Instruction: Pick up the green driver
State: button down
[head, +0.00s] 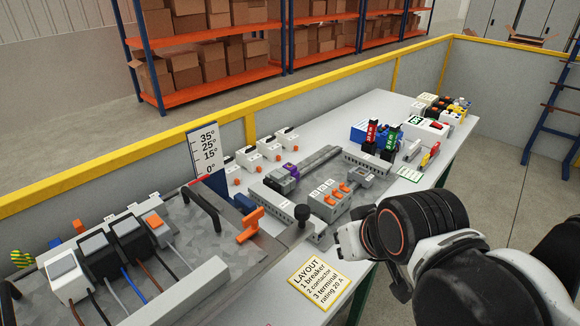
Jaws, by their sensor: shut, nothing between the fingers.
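The green driver (392,141) stands upright toward the far part of the bench in the head view. It has a green body with a label and a dark lower part. A similar red driver (370,135) stands just to its left. My gripper (346,243) is low at the bench's right edge, in front of my dark wrist, nearer the camera than the driver and apart from it. It is shut and empty; its fingers are small and partly hidden by the arm.
A blue box (359,132) is beside the drivers, and a grey rail (375,168) lies in front. A white device (424,130) stands to the right. Breakers and a layout card (320,283) sit nearer. A yellow-topped barrier (250,105) runs behind the bench.

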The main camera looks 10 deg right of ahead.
aim_at(393, 129)
jog(key=i+l, duration=0.25)
jog(key=l, duration=0.2)
jog(key=i+l, duration=0.2)
jog(key=l, duration=0.2)
jog(key=i+l, duration=0.25)
jog(key=l, duration=0.2)
jog(key=i+l, duration=0.25)
jog(key=l, duration=0.15)
jog(key=i+l, duration=0.25)
jog(key=l, duration=0.2)
